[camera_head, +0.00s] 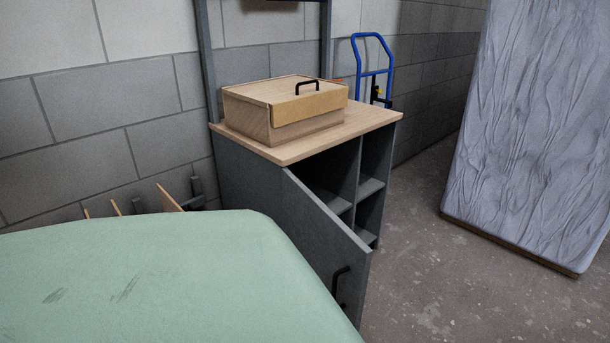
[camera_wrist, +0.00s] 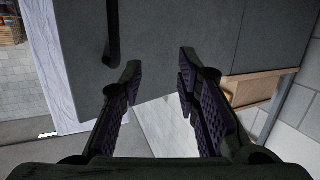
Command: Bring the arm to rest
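My gripper (camera_wrist: 159,64) shows in the wrist view with its two dark padded fingers apart and nothing between them. It is not seen in the head view. Past the fingertips is the grey door (camera_wrist: 170,35) with a black bar handle (camera_wrist: 113,35) left of the fingers. I cannot tell how far the fingertips are from the door. In the head view the grey cabinet (camera_head: 245,180) stands in the middle. Its door (camera_head: 325,240) is swung partly open, with the handle (camera_head: 340,283) low on it, and open shelves show behind it.
A wooden box (camera_head: 285,105) with a black handle sits on the cabinet top (camera_head: 375,120). A wrapped upright panel (camera_head: 535,120) stands at the right, and a blue hand truck (camera_head: 372,70) at the back. Bare floor (camera_head: 440,270) lies right of the door.

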